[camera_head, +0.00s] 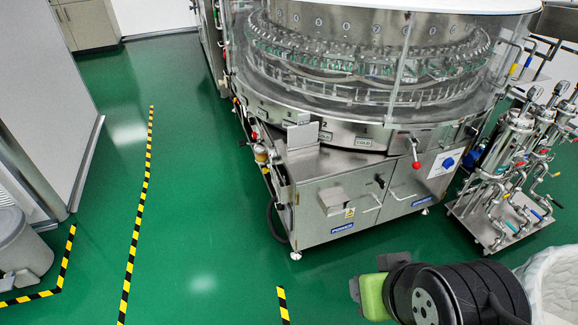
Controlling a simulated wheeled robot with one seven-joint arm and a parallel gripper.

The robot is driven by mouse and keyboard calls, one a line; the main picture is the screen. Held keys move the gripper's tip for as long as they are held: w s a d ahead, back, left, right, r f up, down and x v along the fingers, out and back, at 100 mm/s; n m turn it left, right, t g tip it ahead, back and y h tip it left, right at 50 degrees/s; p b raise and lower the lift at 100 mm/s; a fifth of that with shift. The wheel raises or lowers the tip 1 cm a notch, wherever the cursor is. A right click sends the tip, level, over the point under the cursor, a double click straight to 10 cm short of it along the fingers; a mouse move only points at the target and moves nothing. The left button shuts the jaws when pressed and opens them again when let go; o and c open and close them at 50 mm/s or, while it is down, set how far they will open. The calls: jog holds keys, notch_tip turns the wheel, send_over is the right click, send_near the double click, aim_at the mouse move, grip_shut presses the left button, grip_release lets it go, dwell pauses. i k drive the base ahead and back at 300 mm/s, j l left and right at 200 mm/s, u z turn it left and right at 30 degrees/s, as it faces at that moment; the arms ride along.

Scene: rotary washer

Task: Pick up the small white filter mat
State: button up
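I cannot make out a small white filter mat in the head view. Part of my own arm (455,294), black and ribbed with a green section, shows at the bottom right. No gripper fingers can be made out. The arm is in front of the floor and apart from the washer in the picture. The rotary washer (365,190) stands at the upper middle, a large round steel machine with clear guards. A small metal ledge (347,199) sticks out from its front cabinet.
A steel filter rack (507,195) with gauges and valves stands right of the washer. A white, creased, rounded thing (556,285) is cut off at the lower right. A grey bin (22,248) is at the left. Green floor (200,215) with striped tape is clear left of the washer.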

aim_at(305, 132)
jog(key=i+l+u, duration=0.15)
jog(key=i+u, duration=0.25)
jog(key=i+l+u, duration=0.2)
jog(key=u, duration=0.25)
jog(key=i+l+u, duration=0.2)
jog(key=l+u, duration=0.2)
jog(key=i+l+u, duration=0.2)
jog(key=l+u, duration=0.25)
jog(key=i+l+u, duration=0.1)
jog(key=l+u, duration=0.3)
jog(key=j, duration=0.1)
